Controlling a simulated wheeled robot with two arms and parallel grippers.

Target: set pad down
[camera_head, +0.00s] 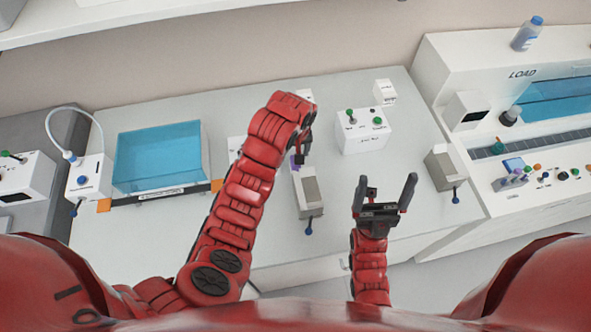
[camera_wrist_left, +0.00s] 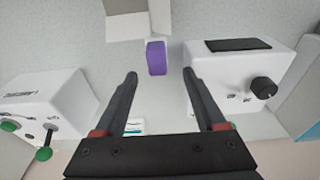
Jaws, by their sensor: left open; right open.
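A small purple pad (camera_wrist_left: 156,58) is just beyond and between the fingertips of my left gripper (camera_wrist_left: 160,75) in the left wrist view. The fingers are open and apart, and not closed on it. In the head view a sliver of the purple pad (camera_head: 294,161) shows at the far end of a grey block device (camera_head: 311,190); my left gripper (camera_head: 304,150) is right above it, partly hiding it. I cannot tell whether the pad touches the device. My right gripper (camera_head: 388,188) is open and empty, in front of the bench and right of the grey device.
A white box with green knobs (camera_head: 362,130) stands behind and right. Another grey device (camera_head: 445,167) is at right, beside the LOAD machine (camera_head: 524,75). A white box with a black knob (camera_wrist_left: 242,75) is close to the left fingers.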

